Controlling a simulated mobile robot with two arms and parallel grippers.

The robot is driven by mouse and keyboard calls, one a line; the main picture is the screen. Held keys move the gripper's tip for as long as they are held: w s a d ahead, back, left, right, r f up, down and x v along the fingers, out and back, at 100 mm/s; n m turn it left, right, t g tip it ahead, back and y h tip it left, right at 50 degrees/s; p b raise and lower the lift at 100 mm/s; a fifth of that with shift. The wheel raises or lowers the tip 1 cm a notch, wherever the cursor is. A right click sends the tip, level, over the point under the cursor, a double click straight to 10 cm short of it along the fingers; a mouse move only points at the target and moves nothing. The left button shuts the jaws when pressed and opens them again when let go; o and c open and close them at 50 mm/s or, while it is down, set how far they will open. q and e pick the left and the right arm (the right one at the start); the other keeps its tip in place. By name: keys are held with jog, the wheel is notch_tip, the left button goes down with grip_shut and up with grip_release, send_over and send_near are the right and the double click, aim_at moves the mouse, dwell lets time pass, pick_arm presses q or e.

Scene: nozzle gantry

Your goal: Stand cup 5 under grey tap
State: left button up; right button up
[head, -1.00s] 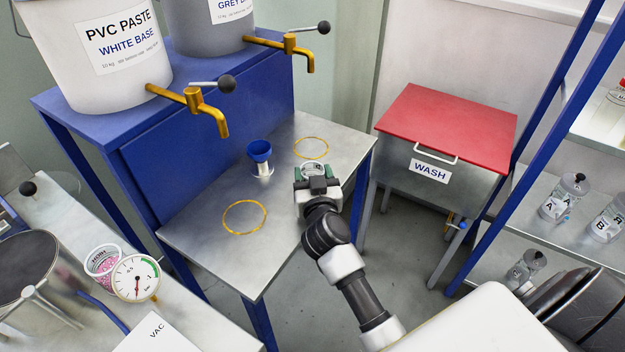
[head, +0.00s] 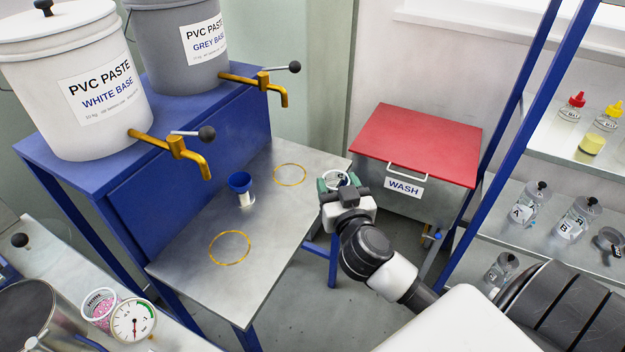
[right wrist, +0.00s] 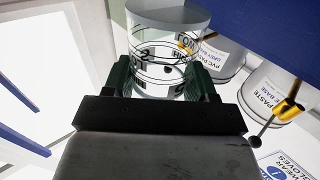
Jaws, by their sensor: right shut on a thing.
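My right gripper (head: 337,186) is shut on a clear cup (head: 340,178) with black markings, just off the right corner of the metal table. The cup also shows between the green fingers in the right wrist view (right wrist: 165,50); its number is not clearly readable. The grey tap (head: 262,81) is brass with a black-knobbed lever, on the grey bucket (head: 170,40) labelled GREY BASE. A yellow ring (head: 290,166) marks the table under it and is empty. My left gripper is not in view.
The white base tap (head: 180,148) overhangs the nearer empty ring (head: 230,234). A red-lidded WASH bin (head: 420,145) is to the right, then shelves with bottles (head: 578,215).

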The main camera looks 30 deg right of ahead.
jog(key=shift+s+d+r, duration=0.25)
jog(key=shift+s+r, duration=0.1)
jog(key=shift+s, duration=0.15)
jog(key=s+a+f+n+t+y+p, duration=0.1)
jog(key=s+a+n+y, duration=0.3)
jog(key=a, duration=1)
jog(key=s+f+y, duration=0.1)
jog(key=s+y, duration=0.1)
jog(key=s, duration=0.1)
jog(key=shift+s+f, duration=0.1)
jog(key=shift+f, duration=0.05)
